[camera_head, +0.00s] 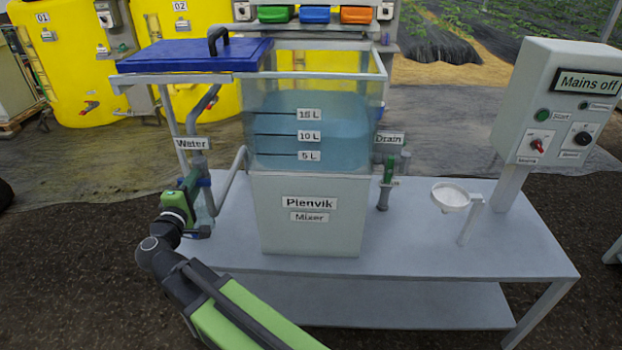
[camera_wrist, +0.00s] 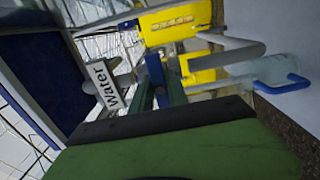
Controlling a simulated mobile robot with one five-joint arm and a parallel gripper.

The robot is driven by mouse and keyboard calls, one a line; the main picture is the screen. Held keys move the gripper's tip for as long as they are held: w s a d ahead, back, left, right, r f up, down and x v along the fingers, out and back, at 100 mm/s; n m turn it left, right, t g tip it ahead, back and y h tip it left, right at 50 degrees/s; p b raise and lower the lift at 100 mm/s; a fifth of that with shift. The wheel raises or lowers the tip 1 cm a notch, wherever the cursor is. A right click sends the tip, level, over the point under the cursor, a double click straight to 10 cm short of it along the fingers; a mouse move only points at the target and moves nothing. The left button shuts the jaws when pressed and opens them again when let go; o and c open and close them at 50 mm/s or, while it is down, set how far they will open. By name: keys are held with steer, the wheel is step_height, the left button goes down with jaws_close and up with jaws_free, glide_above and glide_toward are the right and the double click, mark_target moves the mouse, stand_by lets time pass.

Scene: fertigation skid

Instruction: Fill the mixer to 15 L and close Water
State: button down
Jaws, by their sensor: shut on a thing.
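The Pienvik mixer (camera_head: 310,215) stands on a grey bench. Its clear tank holds bluish water (camera_head: 345,145), whose upper edge shows near the 15 L mark (camera_head: 309,114); the exact level is hard to read. The Water sign (camera_head: 192,144) hangs on the pipe left of the mixer and also shows in the wrist view (camera_wrist: 104,84). My gripper (camera_head: 192,181) is at the Water valve below this sign. In the wrist view my gripper (camera_wrist: 160,90) has its green fingers shut on the blue Water valve handle (camera_wrist: 154,67). The valve body is mostly hidden.
The blue lid (camera_head: 195,55) lies to the left at the tank's top. The Drain valve (camera_head: 388,175), a white funnel (camera_head: 450,197) and the Mains off control box (camera_head: 555,110) are to the right. Yellow tanks (camera_head: 65,65) stand behind.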

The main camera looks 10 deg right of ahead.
steer(key=n, duration=1.4)
steer(key=shift+f, duration=0.1)
stand_by(3.0)
stand_by(2.9)
